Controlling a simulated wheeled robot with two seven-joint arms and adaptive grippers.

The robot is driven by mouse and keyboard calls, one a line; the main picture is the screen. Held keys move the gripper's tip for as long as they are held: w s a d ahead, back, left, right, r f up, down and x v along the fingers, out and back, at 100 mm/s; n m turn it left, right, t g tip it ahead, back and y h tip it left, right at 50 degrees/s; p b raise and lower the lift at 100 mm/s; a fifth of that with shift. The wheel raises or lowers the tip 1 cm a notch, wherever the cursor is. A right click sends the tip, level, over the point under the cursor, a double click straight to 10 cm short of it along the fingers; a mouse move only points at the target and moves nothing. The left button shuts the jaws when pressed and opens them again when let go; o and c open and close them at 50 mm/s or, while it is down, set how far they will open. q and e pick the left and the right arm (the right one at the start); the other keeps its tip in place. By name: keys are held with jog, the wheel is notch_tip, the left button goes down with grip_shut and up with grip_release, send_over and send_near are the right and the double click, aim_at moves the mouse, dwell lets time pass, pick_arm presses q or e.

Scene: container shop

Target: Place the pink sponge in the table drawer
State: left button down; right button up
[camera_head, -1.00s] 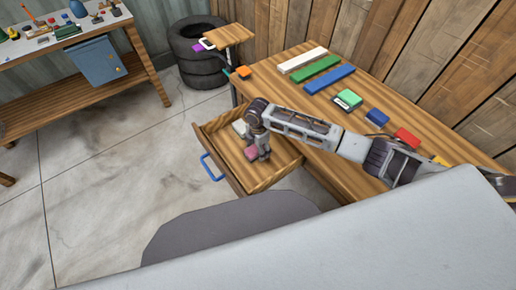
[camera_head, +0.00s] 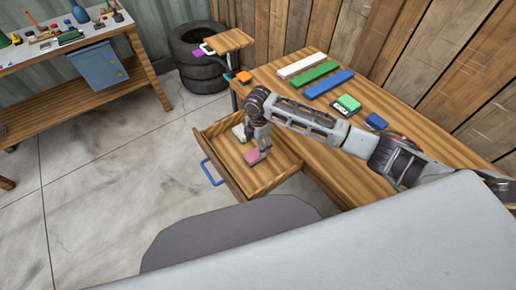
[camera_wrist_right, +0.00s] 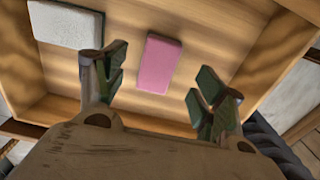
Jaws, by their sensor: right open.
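The pink sponge (camera_head: 251,158) lies flat on the floor of the open table drawer (camera_head: 225,171). It also shows in the right wrist view (camera_wrist_right: 158,63), fully inside the drawer's walls. My right gripper (camera_head: 262,148) is over the drawer, just beside the sponge in the head view. In the right wrist view its two fingers (camera_wrist_right: 160,78) are spread wide and empty, with the sponge beyond and between them. The exact gap between fingers and sponge cannot be told. My left gripper is not in view.
A white block (camera_head: 239,132) also lies in the drawer, left of the sponge in the wrist view (camera_wrist_right: 65,25). The tabletop (camera_head: 290,95) holds white, green and blue bars and smaller blocks. A blue handle (camera_head: 211,172) is on the drawer front. Tyres and a workbench stand behind.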

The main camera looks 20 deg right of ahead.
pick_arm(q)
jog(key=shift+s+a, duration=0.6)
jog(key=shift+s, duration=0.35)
pick_arm(e)
notch_tip(320, 180, up, 5)
jog(key=shift+r, duration=0.1)
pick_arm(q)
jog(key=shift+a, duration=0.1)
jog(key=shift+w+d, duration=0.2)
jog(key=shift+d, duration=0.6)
